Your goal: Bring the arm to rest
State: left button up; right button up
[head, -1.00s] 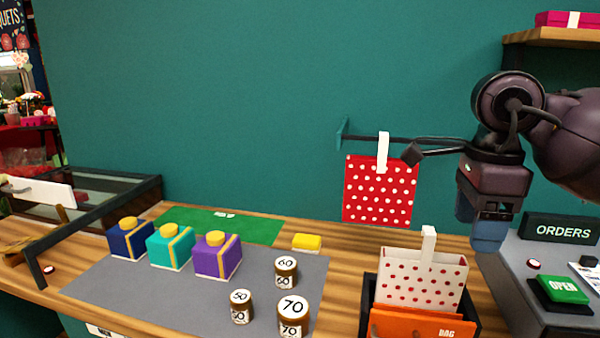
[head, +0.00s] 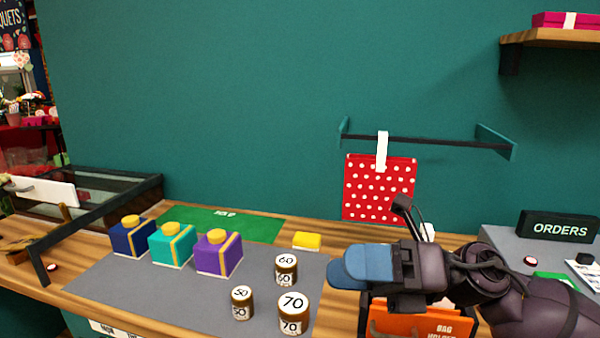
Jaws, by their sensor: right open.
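My right gripper (head: 348,268) reaches in from the lower right, its blue fingertips pointing left over the counter beside the yellow block. It is open and holds nothing that I can see. A red polka-dot bag (head: 378,190) hangs by a white strap from the wall rail (head: 440,142). My left gripper is not in view.
A grey mat (head: 150,290) holds blue, teal and purple boxes (head: 218,255) and several numbered jars (head: 292,312). A yellow block (head: 307,240) lies behind. A green mat (head: 225,226) is clear. The ORDERS sign (head: 556,227) stands right; a shelf (head: 560,37) is above.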

jog(key=w+d+f+m+t+h, duration=0.2)
jog(key=d+f+m+t+h, duration=0.65)
jog(key=m, duration=0.95)
jog(key=w+d+f+m+t+h, duration=0.3)
jog(key=d+f+m+t+h, duration=0.5)
jog(key=m, duration=1)
jog(key=s+d+f+m+g+h, duration=0.5)
jog(key=s+f+m, duration=0.1)
jog(key=s+f, duration=0.45)
jog(key=s+f+m+g, duration=0.3)
jog(key=s+f+g, duration=0.45)
jog(key=s, duration=0.45)
jog(key=w+f+n+t+y, duration=0.1)
jog(key=w+f+t, duration=0.5)
jog(key=f, duration=0.5)
jog(key=t, duration=0.2)
jog(key=shift+w+t+y, duration=0.3)
jog(key=shift+t+y, duration=0.05)
jog(key=shift+t, duration=0.05)
